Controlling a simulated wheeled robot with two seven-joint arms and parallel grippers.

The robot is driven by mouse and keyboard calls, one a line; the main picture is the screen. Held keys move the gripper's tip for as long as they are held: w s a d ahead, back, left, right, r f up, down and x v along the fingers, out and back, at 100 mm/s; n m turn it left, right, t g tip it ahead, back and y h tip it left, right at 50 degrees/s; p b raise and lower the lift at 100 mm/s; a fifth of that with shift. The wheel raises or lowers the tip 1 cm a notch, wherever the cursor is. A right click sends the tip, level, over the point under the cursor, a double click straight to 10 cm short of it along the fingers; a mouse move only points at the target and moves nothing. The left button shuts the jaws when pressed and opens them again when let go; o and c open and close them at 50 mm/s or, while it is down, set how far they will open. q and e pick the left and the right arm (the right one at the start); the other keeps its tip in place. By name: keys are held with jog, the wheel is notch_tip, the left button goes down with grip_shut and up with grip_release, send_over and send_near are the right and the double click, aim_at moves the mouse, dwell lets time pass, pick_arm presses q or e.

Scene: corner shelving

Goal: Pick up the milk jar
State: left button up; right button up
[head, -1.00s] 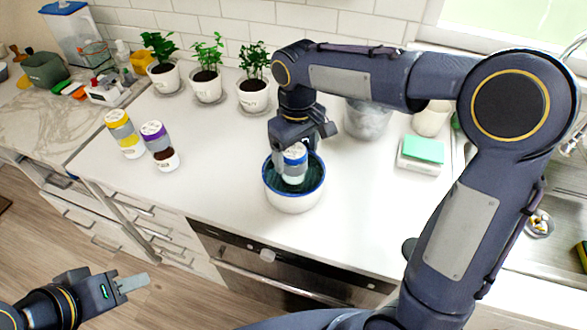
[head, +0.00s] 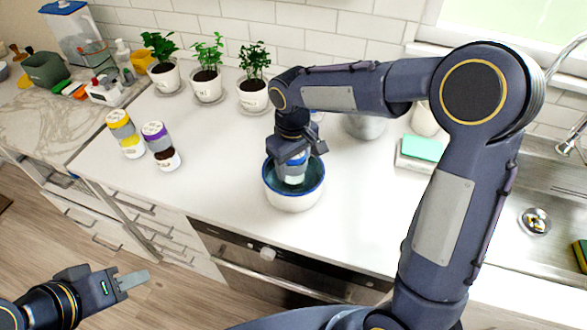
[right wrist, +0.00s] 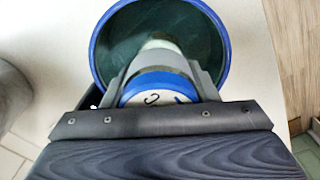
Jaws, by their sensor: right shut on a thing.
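The milk jar, with a blue-rimmed white lid, stands inside a blue-rimmed bowl (head: 292,202); its body (head: 294,180) shows just below my right gripper (head: 293,168). In the right wrist view the jar's lid (right wrist: 155,90) sits between the two fingers of that gripper (right wrist: 160,85), which is shut on the jar. The bowl's dark green inside (right wrist: 120,45) shows around it. The gripper hides most of the jar in the head view. My left gripper (head: 132,281) hangs over the floor at the lower left, away from the counter; its finger gap cannot be made out.
A yellow-lidded jar (head: 125,134) and a purple-lidded jar (head: 160,146) stand left of the bowl. Several potted plants (head: 253,95) line the wall. A green sponge (head: 422,148) lies near the sink (head: 545,205) at right. The counter front is clear.

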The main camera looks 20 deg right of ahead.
jog(key=shift+c, duration=1.2)
jog(key=shift+r, duration=0.15)
